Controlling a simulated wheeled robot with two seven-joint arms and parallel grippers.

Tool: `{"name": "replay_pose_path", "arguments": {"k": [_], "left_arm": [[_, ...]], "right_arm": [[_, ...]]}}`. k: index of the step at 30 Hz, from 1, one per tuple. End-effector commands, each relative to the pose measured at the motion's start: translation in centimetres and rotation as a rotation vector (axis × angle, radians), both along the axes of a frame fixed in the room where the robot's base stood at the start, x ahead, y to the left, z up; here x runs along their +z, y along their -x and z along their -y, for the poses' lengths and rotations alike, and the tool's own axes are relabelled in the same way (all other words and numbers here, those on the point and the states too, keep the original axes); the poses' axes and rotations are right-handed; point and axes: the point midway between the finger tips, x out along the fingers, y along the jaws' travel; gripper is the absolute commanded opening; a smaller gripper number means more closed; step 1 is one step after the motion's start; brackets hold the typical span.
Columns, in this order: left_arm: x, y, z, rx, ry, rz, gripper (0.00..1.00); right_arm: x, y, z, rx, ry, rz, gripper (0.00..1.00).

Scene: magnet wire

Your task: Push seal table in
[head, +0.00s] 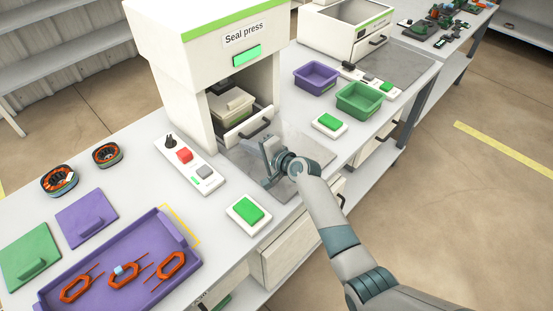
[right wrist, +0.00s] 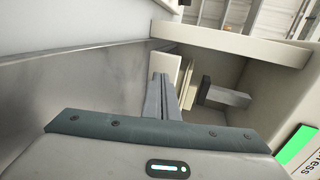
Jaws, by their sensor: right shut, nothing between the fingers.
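The seal press (head: 225,55) is a white machine with a green stripe and a lit green panel. Its seal table shows as a cream front panel (head: 238,133) with a dark handle (head: 255,127), at the mouth of the press opening. A cream box-like part (head: 230,102) sits inside, behind the panel. My right gripper (head: 267,152) is just in front of the panel, low over the metal plate, shut and empty. In the right wrist view its fingers (right wrist: 165,97) point at the cream panel (right wrist: 186,82); I cannot tell whether they touch. My left gripper is out of view.
A control strip (head: 188,163) with red and grey buttons stands left of the press. Green-button boxes (head: 245,211) (head: 329,125) flank my right arm. A purple tray (head: 100,291) with orange coils lies front left. Purple (head: 316,78) and green (head: 359,100) bins stand right.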

Motion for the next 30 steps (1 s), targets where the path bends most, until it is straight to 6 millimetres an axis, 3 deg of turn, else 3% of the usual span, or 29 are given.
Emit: {"name": "replay_pose_path", "arguments": {"k": [14,30], "left_arm": [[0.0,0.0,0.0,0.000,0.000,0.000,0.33],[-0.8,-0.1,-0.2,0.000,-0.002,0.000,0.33]], "right_arm": [[0.6,1.9,1.8,0.000,0.001,-0.001,0.00],[2.5,6.4,6.3,0.000,0.002,-0.002,0.00]]}}
